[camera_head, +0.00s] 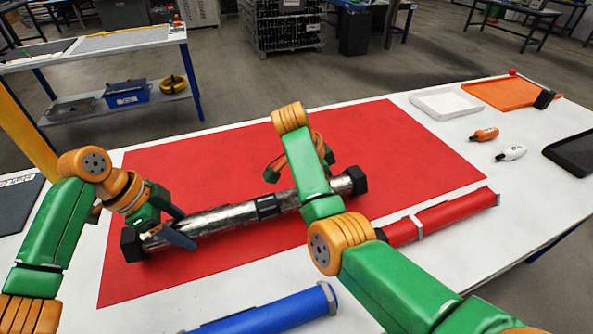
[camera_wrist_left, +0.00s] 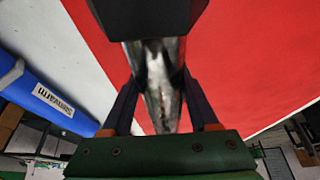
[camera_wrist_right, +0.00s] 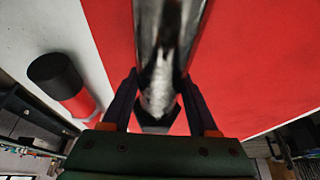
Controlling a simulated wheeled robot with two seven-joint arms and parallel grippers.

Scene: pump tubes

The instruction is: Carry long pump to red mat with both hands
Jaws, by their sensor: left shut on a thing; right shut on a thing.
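The long pump (camera_head: 237,214) is a shiny metal tube with black end caps and a dark middle band. In the head view it lies lengthwise over the red mat (camera_head: 400,135); I cannot tell whether it touches the mat. My left gripper (camera_head: 170,226) is shut on the tube near its left end cap. The left wrist view shows the tube (camera_wrist_left: 158,95) between the two fingers. My right gripper holds the tube near its right end, partly hidden by my right arm in the head view. The right wrist view shows the fingers (camera_wrist_right: 163,100) on both sides of the tube.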

